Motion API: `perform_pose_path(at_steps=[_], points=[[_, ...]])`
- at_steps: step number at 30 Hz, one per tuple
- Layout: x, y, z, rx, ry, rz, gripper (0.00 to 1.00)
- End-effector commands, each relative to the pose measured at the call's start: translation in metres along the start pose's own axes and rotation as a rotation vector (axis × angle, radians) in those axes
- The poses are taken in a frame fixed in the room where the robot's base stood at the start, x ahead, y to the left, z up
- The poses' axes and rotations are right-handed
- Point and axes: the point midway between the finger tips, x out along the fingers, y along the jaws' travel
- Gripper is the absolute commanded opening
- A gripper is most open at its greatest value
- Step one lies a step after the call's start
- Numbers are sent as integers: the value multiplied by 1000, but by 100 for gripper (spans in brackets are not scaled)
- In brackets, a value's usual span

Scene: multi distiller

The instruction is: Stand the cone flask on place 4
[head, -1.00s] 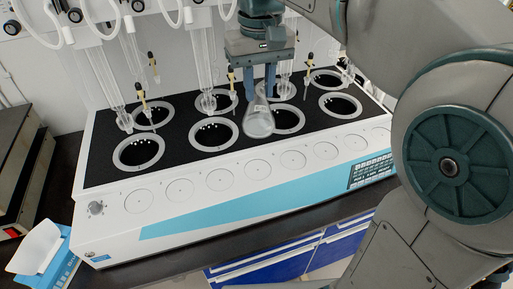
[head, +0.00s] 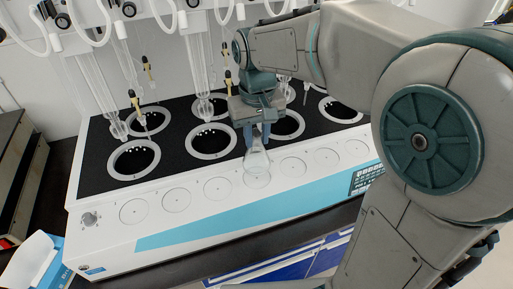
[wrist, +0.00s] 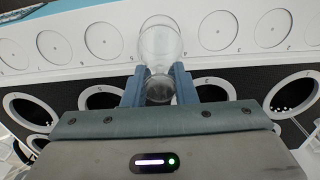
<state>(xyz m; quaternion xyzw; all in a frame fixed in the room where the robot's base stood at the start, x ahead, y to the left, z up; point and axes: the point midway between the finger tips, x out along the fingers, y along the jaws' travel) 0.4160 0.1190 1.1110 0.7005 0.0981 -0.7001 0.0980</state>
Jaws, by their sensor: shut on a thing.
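The clear glass cone flask (head: 257,163) hangs upright in my gripper (head: 259,134), just in front of the black top in the head view. The flask overlaps one of the round front discs (head: 217,188), so I cannot tell whether it touches the front ledge. In the wrist view my gripper (wrist: 159,88) has its blue fingers shut on the neck of the flask (wrist: 160,45). Small marks stand by the round places, but I cannot read a 4 for certain.
The distiller (head: 110,228) has a black top with several ringed wells (head: 134,159). Glass tubes (head: 96,93) and clamps (head: 148,68) stand behind. A blue and white box (head: 35,262) lies at the lower left. My arm covers the right side.

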Motion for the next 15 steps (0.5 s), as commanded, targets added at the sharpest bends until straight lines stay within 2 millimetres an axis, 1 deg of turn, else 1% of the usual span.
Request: perform_pose_path(at_steps=[2, 6, 9, 12, 15], points=[[7, -1, 0, -2, -3, 0, 0], [29, -1, 1, -2, -6, 0, 0], [41, -1, 1, -2, -3, 0, 0], [45, -1, 0, -2, -1, 0, 0], [45, -1, 0, -2, 0, 0, 0]])
